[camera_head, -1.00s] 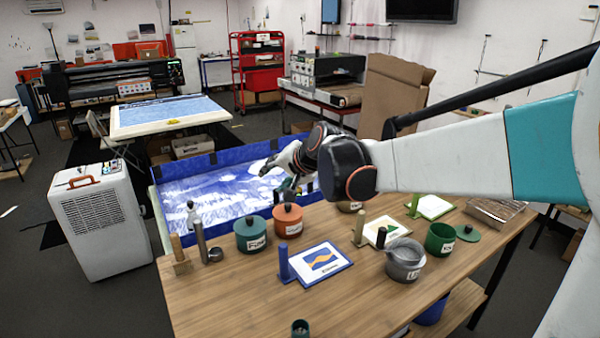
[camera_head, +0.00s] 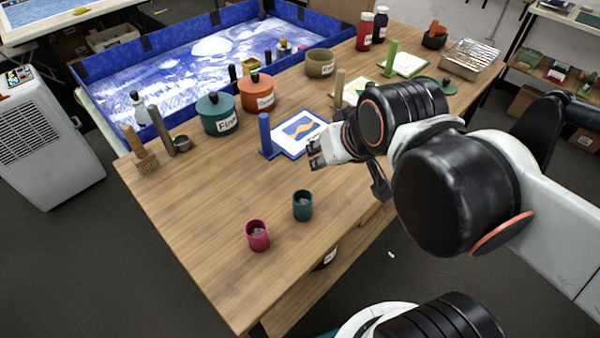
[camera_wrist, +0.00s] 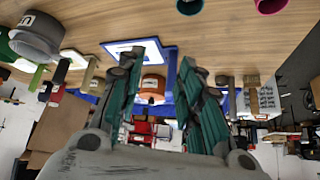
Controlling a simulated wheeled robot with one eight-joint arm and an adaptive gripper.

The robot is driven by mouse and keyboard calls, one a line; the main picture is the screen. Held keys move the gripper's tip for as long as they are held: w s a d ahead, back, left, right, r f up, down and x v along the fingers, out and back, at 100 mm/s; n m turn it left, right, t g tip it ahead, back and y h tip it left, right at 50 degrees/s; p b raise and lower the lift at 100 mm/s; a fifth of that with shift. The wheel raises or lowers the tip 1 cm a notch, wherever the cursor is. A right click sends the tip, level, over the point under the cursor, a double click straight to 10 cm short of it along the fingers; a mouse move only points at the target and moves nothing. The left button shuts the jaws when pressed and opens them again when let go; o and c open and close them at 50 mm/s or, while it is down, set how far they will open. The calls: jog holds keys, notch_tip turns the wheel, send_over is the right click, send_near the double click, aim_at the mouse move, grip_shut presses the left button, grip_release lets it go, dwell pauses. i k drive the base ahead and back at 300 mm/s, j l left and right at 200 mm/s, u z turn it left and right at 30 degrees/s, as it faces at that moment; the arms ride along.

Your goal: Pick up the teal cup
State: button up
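The teal cup (camera_head: 302,205) stands upright on the wooden table near its front edge, with something grey inside. Its end shows at the top edge of the wrist view (camera_wrist: 189,6). My gripper (camera_head: 317,153) is above the table, beyond the cup and slightly to its right, apart from it. In the wrist view my gripper (camera_wrist: 160,60) has its two green-padded fingers spread, with nothing between them.
A magenta cup (camera_head: 257,235) stands close left of the teal cup. A teal lidded pot (camera_head: 217,114) and orange pot (camera_head: 257,93) stand farther back. The table's left front is clear.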

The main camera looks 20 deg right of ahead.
aim_at(302, 198)
jog(key=z, duration=0.45)
jog(key=j+z, duration=0.1)
jog(key=z, duration=0.4)
jog(key=k+z, duration=0.1)
jog(key=z, duration=0.35)
jog(key=k+z, duration=0.1)
jog(key=z, duration=0.35)
jog(key=k+j+z, duration=0.15)
jog(key=k, duration=1.1)
jog(key=i+l, duration=0.05)
